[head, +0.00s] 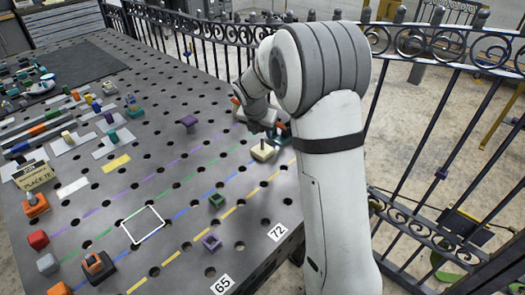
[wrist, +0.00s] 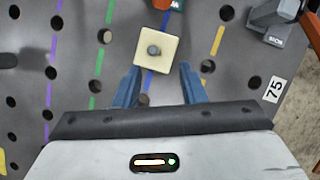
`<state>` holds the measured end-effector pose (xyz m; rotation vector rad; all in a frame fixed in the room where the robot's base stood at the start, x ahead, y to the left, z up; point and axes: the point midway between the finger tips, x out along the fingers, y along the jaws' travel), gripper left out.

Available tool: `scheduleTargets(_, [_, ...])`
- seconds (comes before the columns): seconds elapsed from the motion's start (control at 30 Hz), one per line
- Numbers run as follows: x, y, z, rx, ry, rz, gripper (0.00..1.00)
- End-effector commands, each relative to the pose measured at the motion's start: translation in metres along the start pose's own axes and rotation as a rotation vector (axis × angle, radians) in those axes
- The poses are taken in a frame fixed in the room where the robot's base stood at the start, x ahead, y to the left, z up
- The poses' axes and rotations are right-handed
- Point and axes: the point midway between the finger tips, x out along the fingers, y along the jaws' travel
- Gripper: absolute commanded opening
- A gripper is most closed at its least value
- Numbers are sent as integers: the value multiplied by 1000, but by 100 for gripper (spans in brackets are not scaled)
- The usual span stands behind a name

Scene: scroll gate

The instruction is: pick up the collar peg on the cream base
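The cream base (wrist: 144,58) with a grey peg (wrist: 153,50) standing in its middle lies on the perforated table, just beyond my fingertips in the wrist view. In the head view the cream base (head: 257,155) is near the table's right side, with its peg (head: 262,146) upright. My gripper (wrist: 159,70) is open, one blue finger to each side and nothing between them. In the head view my arm hides most of the gripper. Whether the fingers are above or level with the peg I cannot tell.
An orange and green piece (wrist: 165,4) stands just beyond the cream base. A grey block marked BOIS (wrist: 275,22) is to the right. In the head view a purple piece (head: 188,121) and a green block (head: 216,199) stand nearby. An iron railing (head: 430,225) borders the table.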

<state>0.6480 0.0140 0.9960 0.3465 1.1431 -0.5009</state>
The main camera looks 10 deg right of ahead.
Motion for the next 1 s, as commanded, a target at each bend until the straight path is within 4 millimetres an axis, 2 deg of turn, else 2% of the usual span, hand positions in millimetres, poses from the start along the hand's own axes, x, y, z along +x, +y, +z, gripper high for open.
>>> scheduleTargets(0.37, [39,5,2,-27,0,-1,37])
scheduleTargets(0.6, [72,10,4,-26,1,-2,37])
scheduleTargets(0.73, [79,11,4,-26,-1,0,37])
scheduleTargets(0.93, [80,11,4,-26,-2,1,37])
scheduleTargets(1.0, [80,11,4,-26,-1,1,32])
